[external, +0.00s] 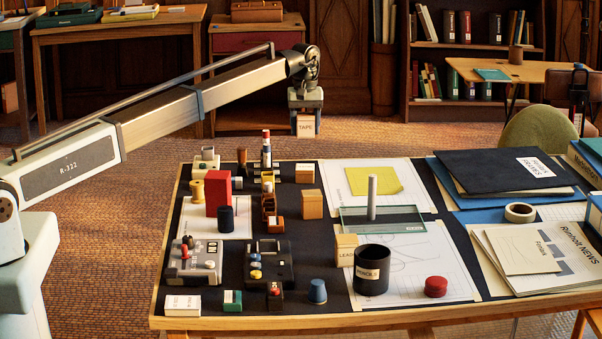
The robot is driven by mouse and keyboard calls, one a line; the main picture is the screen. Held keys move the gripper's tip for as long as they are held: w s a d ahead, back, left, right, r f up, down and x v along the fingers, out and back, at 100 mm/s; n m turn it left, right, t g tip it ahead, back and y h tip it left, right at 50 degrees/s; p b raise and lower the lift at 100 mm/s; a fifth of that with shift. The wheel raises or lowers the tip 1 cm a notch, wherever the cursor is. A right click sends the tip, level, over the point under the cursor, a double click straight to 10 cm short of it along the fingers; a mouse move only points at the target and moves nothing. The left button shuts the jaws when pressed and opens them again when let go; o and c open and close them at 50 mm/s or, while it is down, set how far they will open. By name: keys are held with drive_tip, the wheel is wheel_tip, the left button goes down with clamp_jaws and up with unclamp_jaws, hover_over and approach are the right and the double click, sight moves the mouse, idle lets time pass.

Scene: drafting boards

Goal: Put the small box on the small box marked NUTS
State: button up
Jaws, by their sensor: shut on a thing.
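My gripper (306,103) is above and behind the far edge of the board, shut on a small tan box marked TAPE (306,127), which hangs clear in the air. I cannot clearly read NUTS on any box. A small white box (183,305) with small unclear print lies at the near left corner. A small green and white box (232,302) is to its right. A small tan box marked LEADS (346,249) stands beside the black cup. A plain wooden block (311,204) and a small box with a pale top (305,173) stand near the far middle.
A black cup (371,272), red round lid (436,287) and blue cup (317,291) stand near the front. A tall red block (218,193), control boxes (195,262) and a glass sheet with a grey post (372,197) crowd the board. Folders (500,172) cover the right.

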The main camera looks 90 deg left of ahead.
sight(305, 114)
wheel_tip(305, 114, down, 9)
idle(0.5)
drive_tip(key=shift+f, duration=0.15)
drive_tip(key=o, duration=1.1)
wheel_tip(305, 114, up, 12)
drive_tip(key=shift+r, duration=0.15)
